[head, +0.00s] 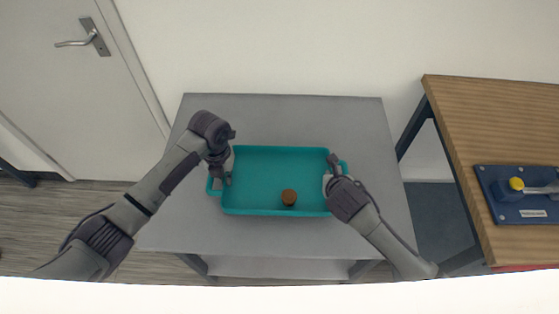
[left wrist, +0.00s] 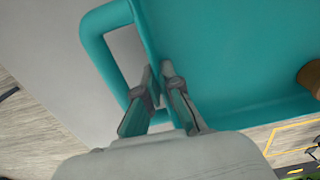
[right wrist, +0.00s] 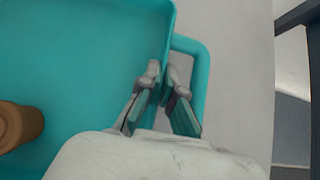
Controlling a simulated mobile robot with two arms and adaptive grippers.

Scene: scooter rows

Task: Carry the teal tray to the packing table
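The teal tray (head: 262,212) is over the grey table (head: 290,112); I cannot tell whether it touches the top. A brown round piece (head: 289,197) stands in it, right of the middle near the front wall. My left gripper (left wrist: 157,75) is shut on the tray's left wall, one finger in the handle loop and one inside the tray. My right gripper (right wrist: 162,75) is shut on the right wall in the same way. The tray looks level. No label shows which table is the packing table.
A wooden table (head: 500,110) stands at the right, across a gap, with a blue board (head: 520,214) carrying a yellow-capped part (head: 516,184) on it. A white wall is behind the grey table. A door (head: 60,90) is at the left.

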